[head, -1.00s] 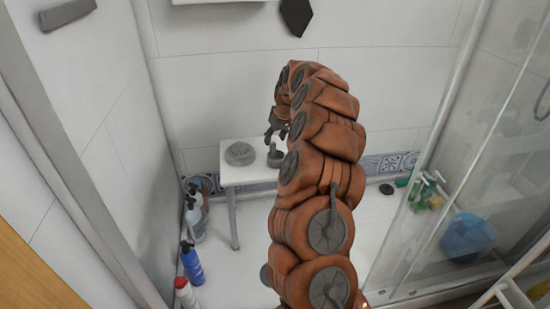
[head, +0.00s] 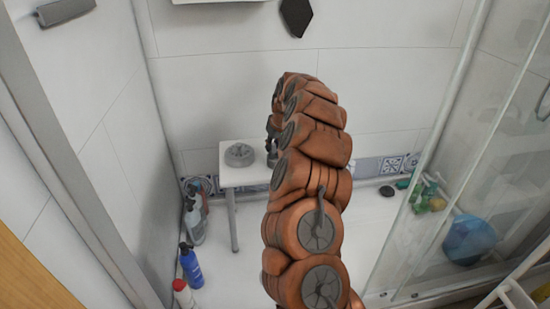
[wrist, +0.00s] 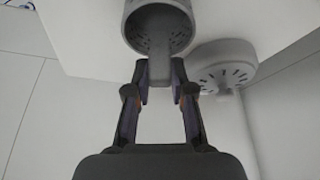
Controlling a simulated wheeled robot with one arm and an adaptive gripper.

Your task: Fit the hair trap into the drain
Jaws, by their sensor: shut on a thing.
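The grey hair trap (wrist: 158,30) is a round cup with slots in its floor and a stem in the middle. My gripper (wrist: 160,80) is shut on that stem, one finger on each side, in the wrist view. In the head view the hair trap (head: 272,159) shows only partly beside my arm, at the table's right part; I cannot tell whether it touches the table. The drain (head: 240,154) is a round grey slotted piece on the left of the small white table (head: 248,177). It also shows right of the hair trap in the wrist view (wrist: 222,62).
Bottles (head: 192,266) stand on the floor left of the table by the wall. A glass shower door (head: 440,150) is at the right, with a blue round object (head: 468,238) behind it. My arm hides part of the table.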

